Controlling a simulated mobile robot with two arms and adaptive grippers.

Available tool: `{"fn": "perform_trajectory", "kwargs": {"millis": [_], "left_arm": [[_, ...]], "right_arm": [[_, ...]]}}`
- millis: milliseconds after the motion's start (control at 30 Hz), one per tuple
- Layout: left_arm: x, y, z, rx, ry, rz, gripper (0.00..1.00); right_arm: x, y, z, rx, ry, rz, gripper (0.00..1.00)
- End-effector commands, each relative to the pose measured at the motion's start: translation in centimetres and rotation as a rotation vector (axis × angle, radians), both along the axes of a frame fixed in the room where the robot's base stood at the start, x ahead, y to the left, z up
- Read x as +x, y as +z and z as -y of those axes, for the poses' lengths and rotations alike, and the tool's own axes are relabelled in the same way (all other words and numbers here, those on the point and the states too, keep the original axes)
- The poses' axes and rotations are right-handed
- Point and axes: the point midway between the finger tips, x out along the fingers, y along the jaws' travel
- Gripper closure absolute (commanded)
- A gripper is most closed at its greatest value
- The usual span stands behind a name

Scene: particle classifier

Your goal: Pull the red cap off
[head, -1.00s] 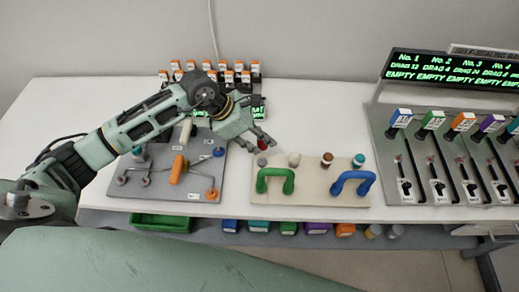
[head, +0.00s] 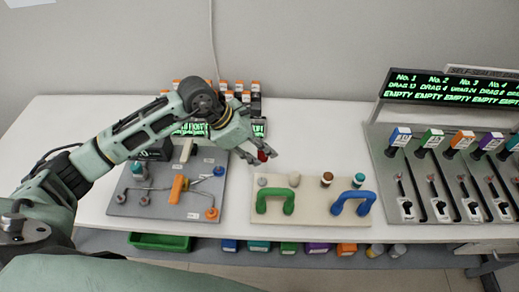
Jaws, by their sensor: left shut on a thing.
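The small red cap (head: 263,156) is between the fingertips of my left gripper (head: 260,158), which is shut on it. Gripper and cap are above the back left part of the cream board (head: 310,209), over a small grey round post or top (head: 263,181). A visible gap separates the cap from that grey piece. The fingers partly hide the cap. My right gripper is not in view.
On the cream board stand white (head: 294,179), brown (head: 326,178) and teal (head: 359,180) tops, with green (head: 275,200) and blue (head: 351,202) handles in front. A grey lever board (head: 170,190) lies left; a lever console (head: 440,175) stands right.

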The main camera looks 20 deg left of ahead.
Motion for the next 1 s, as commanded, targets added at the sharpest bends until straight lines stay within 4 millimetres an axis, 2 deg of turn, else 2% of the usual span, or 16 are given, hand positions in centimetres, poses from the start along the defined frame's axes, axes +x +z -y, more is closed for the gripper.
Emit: {"fn": "perform_trajectory", "kwargs": {"millis": [500, 867, 1000], "left_arm": [[0.0, 2.7, 0.0, 0.000, 0.001, 0.001, 0.98], [0.0, 2.8, 0.0, 0.000, 0.000, 0.000, 0.98], [0.0, 3.6, 0.0, 0.001, 0.000, 0.001, 0.98]], "right_arm": [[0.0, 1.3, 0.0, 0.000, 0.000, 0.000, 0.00], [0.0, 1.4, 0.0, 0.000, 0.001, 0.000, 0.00], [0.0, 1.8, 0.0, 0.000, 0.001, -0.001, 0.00]]}}
